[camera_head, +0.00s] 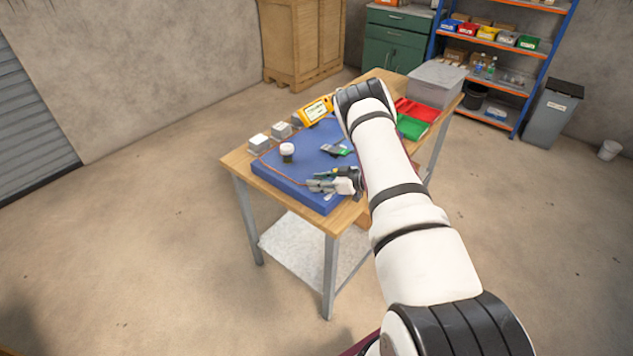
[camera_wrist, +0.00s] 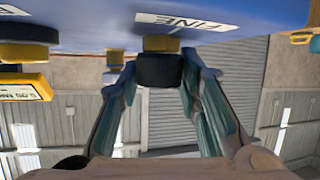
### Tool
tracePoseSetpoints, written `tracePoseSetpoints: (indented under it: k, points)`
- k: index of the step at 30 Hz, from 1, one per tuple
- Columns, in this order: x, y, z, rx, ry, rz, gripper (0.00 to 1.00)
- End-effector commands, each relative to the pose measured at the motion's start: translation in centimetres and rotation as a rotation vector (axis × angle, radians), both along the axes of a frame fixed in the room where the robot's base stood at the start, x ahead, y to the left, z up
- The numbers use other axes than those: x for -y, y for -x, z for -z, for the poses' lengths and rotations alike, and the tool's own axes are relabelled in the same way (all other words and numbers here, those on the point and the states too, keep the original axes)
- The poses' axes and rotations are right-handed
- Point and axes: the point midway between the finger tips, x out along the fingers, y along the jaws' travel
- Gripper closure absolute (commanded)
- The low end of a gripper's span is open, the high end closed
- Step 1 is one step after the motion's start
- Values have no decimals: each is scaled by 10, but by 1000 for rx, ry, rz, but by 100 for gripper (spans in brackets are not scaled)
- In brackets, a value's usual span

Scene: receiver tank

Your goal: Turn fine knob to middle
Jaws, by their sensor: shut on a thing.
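The fine knob (camera_wrist: 160,70) is a dark cap on a yellowish base, below the FINE label (camera_wrist: 186,21) in the wrist view, which looks upside down. My gripper (camera_wrist: 160,76) has one finger on each side of the knob and is shut on it. No pointer mark on the knob can be made out, so its angle cannot be told. In the head view my gripper (camera_head: 334,184) is low over the near right part of the blue panel (camera_head: 278,183); the fine knob cannot be made out there.
Another dark knob (camera_wrist: 27,35) is at the left in the wrist view. A white-topped part (camera_head: 287,149) stands on the panel. A yellow meter (camera_head: 317,110) is behind it, and a grey bin (camera_head: 437,84) and red and green trays (camera_head: 411,127) are at the table's far right.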

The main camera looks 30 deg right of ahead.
Motion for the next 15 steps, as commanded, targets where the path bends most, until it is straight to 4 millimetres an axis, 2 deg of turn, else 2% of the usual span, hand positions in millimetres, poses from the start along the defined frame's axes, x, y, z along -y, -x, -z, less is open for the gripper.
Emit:
tracePoseSetpoints:
  k: [1,15]
  points:
    - [3,-5,1,6,3,-36,96]
    - [1,-4,0,4,2,-302,96]
